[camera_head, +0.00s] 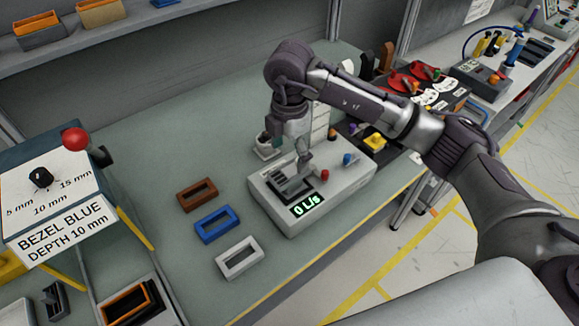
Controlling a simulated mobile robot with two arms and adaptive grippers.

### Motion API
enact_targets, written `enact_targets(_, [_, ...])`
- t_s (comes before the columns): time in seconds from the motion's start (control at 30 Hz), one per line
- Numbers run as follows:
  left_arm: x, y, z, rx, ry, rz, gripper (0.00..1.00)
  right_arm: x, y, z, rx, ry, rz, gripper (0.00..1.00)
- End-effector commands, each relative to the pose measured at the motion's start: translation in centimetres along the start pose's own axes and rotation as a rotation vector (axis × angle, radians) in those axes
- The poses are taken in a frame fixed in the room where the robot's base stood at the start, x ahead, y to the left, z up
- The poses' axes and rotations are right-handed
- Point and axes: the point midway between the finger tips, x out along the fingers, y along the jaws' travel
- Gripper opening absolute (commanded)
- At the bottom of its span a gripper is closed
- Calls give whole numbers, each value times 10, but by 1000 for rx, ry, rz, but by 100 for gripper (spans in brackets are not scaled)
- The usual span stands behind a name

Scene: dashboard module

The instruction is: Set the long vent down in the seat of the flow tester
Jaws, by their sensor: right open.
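The flow tester (342,190) is a light grey box on the bench, with a green display reading 0 L/s, a red knob and a blue knob. A dark slatted piece, which looks like the long vent (290,189), lies at the seat on the tester's top left. My right gripper (297,178) points down right over it and is open. The fingers hide part of the piece and of the seat, so I cannot tell whether it is fully seated or touched by the fingers. My left gripper is not in view.
Brown (197,194), blue (217,224) and white (239,257) bezels lie left of the tester. A depth gauge box with a red-balled lever (76,139) stands far left. A small pot (266,147) and white drawers (320,125) stand close behind the gripper.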

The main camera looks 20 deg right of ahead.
Motion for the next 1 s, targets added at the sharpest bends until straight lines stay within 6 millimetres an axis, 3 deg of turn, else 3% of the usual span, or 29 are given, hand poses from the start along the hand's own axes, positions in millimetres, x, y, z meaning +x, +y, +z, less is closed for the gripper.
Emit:
enact_targets(0.1, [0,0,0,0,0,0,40,-18,1,0,-1,0,3,83])
enact_targets(0.23, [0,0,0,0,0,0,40,-28,0,0,-1,0,1,83])
enact_targets(0.8, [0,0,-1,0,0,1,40,-29,0,-2,-5,7,1,83])
enact_targets(0.87, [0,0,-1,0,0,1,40,-26,0,-10,-28,37,8,83])
enact_targets(0.93, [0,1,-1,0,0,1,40,-20,1,-30,-84,116,29,83])
enact_targets(1.0, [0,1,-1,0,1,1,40,-13,0,-66,-175,257,71,83])
